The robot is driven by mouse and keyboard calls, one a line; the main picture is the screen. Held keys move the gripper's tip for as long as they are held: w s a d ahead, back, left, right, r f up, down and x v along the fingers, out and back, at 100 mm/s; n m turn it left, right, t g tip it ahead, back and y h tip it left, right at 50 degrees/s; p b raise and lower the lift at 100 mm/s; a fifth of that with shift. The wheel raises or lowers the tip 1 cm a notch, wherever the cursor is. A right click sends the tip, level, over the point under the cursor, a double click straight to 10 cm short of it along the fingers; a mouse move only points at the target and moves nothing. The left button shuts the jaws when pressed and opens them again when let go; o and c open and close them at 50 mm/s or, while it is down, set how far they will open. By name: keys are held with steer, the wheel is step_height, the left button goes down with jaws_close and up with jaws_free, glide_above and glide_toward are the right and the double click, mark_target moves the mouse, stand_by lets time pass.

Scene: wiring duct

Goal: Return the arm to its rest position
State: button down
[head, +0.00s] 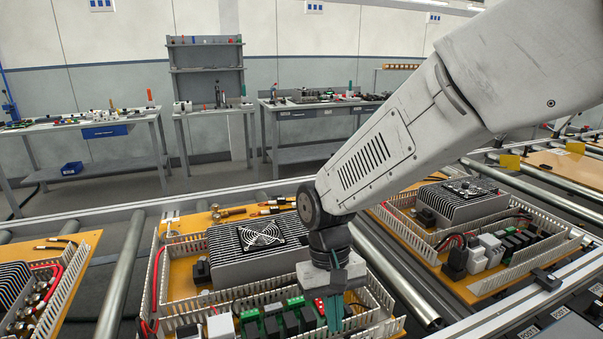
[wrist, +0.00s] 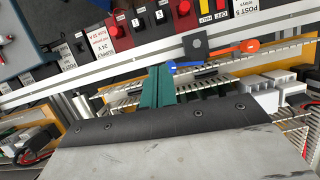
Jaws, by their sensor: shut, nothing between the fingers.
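My gripper (head: 336,318) shows in the head view at the lower middle, pointing down over the front part of the middle wiring panel. Its teal fingers are together with nothing between them. In the wrist view the gripper (wrist: 156,88) also shows its teal fingers side by side and empty, in front of slotted duct. My arm reaches in from the upper right of the head view and bends down at the wrist. The fingers hide part of the terminals behind them; I cannot tell whether the tips touch anything.
The middle panel (head: 181,282) carries a finned unit with a fan (head: 261,235). Another panel (head: 482,291) lies to the right, and one stands partly in view at left. Metal rollers (head: 121,277) lie between them. An orange and blue part (wrist: 213,57) shows near labelled buttons.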

steer(key=s+d+r+m+t, duration=0.1)
steer(key=s+d+r, duration=0.3)
steer(key=d, duration=0.3)
steer(key=s+d+r+m+t, duration=0.1)
steer(key=s+d+r+t, duration=0.1)
steer(key=s+d+r, duration=0.3)
steer(key=s+d+r+m+t+y, duration=0.1)
steer(key=s+d+r, duration=0.3)
steer(key=d, duration=0.4)
steer(key=shift+s+d+r+t, duration=0.35)
steer(key=shift+d+t, duration=0.05)
